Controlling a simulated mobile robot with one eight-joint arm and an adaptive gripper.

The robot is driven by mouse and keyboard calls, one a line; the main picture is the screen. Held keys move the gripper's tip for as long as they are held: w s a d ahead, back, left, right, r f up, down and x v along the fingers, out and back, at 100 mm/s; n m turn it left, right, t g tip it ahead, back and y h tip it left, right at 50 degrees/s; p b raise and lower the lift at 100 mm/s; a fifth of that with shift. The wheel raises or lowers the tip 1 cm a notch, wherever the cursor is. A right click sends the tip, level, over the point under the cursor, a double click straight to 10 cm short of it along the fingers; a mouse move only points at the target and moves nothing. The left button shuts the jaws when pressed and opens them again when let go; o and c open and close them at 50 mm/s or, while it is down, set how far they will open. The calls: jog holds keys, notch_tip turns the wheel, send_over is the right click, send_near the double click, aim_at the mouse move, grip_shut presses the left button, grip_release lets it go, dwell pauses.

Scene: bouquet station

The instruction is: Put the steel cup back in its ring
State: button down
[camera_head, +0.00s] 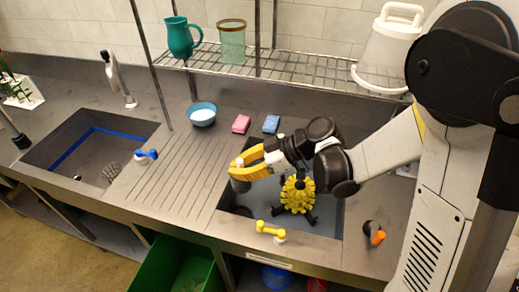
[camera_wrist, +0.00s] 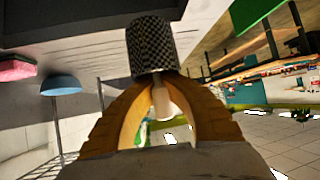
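My gripper (camera_head: 243,164) with yellow fingers is over the left part of the right-hand sink. It is closed on a grey steel cup (camera_head: 240,185), which hangs just below the fingertips in the head view. In the wrist view the cup (camera_wrist: 152,45) has a dark checkered surface and sits at the tips of the yellow fingers (camera_wrist: 158,82). A pale piece shows between the fingers; I cannot tell what it is. A dark round shape (camera_head: 241,211) lies below the cup at the sink's left side; I cannot tell if it is the ring.
A yellow spiky rack (camera_head: 297,194) stands in the sink, right of my gripper. Yellow (camera_head: 268,229) and orange (camera_head: 375,234) taps sit along the front edge. A blue bowl (camera_head: 202,114), pink sponge (camera_head: 241,124) and blue sponge (camera_head: 271,124) are behind.

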jog(key=s+a+n+g, duration=0.1)
jog(key=b, duration=0.8)
send_over(222, 209)
jog(key=d, duration=0.4)
notch_tip(222, 209, down, 12)
jog(key=shift+r, duration=0.25)
jog(key=shift+f+b, duration=0.85)
jog(key=shift+f, duration=0.2)
jog(key=shift+f+b, duration=0.3)
jog(key=shift+f, duration=0.2)
jog(key=shift+f, duration=0.15)
jog(key=shift+f, duration=0.4)
